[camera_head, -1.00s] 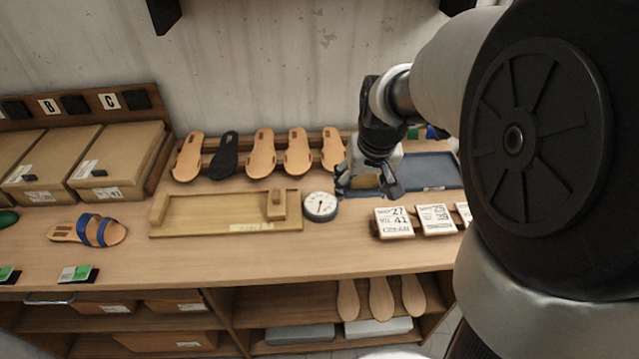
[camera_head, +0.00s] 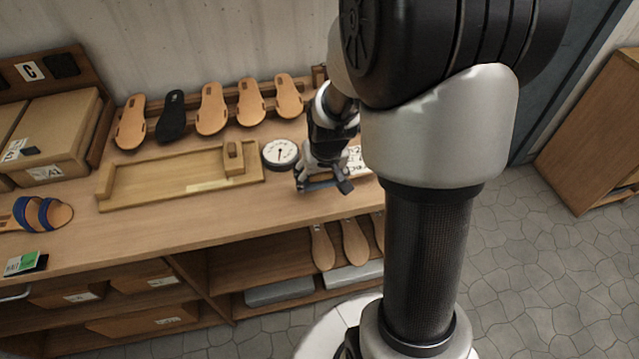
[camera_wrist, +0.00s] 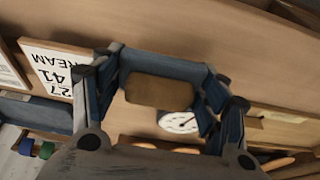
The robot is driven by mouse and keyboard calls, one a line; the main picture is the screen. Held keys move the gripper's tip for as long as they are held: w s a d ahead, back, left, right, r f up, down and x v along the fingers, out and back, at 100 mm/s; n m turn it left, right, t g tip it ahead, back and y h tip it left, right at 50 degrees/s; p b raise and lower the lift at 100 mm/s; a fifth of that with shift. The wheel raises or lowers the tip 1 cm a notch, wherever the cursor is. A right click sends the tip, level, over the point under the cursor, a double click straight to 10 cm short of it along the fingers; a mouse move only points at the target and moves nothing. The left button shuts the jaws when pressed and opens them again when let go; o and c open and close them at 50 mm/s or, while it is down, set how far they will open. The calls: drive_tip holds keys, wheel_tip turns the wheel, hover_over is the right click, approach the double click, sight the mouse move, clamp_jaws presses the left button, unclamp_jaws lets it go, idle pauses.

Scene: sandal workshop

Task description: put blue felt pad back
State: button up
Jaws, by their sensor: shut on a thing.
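My gripper (camera_wrist: 160,98) is shut on a small piece with a brown face and a blue-grey strip along one edge, which I take to be the blue felt pad (camera_wrist: 165,62). It sits between the fingers in the wrist view. In the head view my gripper (camera_head: 322,186) is over the bench, right of the round dial and near the front edge. A dark blue bar shows at its fingers there. Whether the pad touches the bench cannot be told.
The bench (camera_head: 150,222) holds a wooden jig (camera_head: 180,187), a dial (camera_head: 281,153), a row of soles (camera_head: 211,108) and a blue-strapped sandal (camera_head: 45,214). Number cards (camera_wrist: 50,70) and a dark blue tray (camera_wrist: 40,110) lie beside my gripper. Bare bench lies before the jig.

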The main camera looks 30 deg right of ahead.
sight(320, 194)
wheel_tip(320, 194, down, 2)
drive_tip(key=shift+f, duration=0.2)
drive_tip(key=shift+f+b, duration=0.65)
drive_tip(key=shift+b, duration=0.15)
drive_tip(key=o, duration=1.5)
drive_tip(key=shift+r, duration=0.1)
